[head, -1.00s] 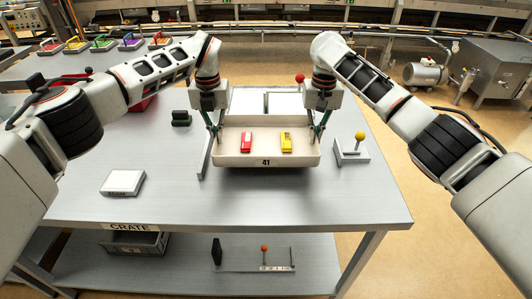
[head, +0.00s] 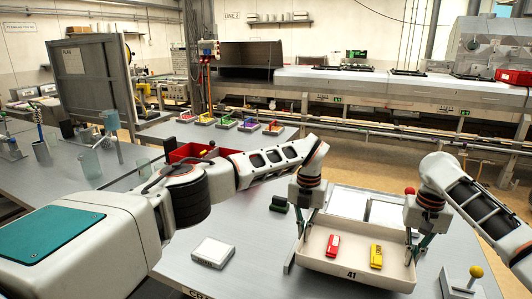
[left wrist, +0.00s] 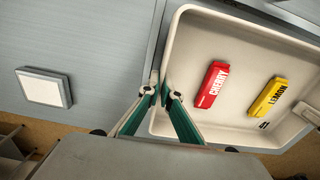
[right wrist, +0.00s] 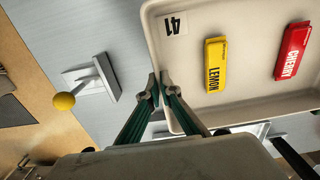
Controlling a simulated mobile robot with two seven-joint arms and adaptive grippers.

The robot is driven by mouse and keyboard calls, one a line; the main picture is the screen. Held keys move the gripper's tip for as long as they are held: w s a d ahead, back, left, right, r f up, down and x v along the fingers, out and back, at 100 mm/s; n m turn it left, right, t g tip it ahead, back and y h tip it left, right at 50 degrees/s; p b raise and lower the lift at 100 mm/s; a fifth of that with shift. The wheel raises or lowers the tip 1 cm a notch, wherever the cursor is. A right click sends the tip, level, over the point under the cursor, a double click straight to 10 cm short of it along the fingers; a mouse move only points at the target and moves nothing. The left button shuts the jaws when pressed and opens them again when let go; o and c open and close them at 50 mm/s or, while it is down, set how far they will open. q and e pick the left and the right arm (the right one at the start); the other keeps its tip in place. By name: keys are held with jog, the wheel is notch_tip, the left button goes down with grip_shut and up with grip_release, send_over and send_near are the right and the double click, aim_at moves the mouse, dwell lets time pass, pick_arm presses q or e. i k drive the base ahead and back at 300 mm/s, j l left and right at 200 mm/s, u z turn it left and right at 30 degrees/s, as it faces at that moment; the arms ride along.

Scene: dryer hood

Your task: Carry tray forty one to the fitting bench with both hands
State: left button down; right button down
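I cannot tell whether the tray touches the table.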

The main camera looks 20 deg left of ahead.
aim_at(51, 175)
jog(key=j+u, duration=0.25)
jog(key=u, duration=0.25)
jog(key=k+j+u, duration=0.1)
jog(key=j+u, duration=0.15)
jog(key=u, duration=0.25)
jog(key=j+u, duration=0.25)
jog(key=u, duration=0.2)
jog(key=j+u, duration=0.25)
jog(key=u, duration=0.25)
jog(key=i+j+u, duration=0.15)
jog(key=u, duration=0.2)
jog(key=i+u, duration=0.2)
jog(key=u, duration=0.15)
jog(key=i+j+u, duration=0.1)
jog(key=i+u, duration=0.2)
jog(key=i, duration=2)
jog(key=i+z, duration=0.3)
jog(key=i+j+z, duration=0.1)
jog(key=i+z, duration=0.15)
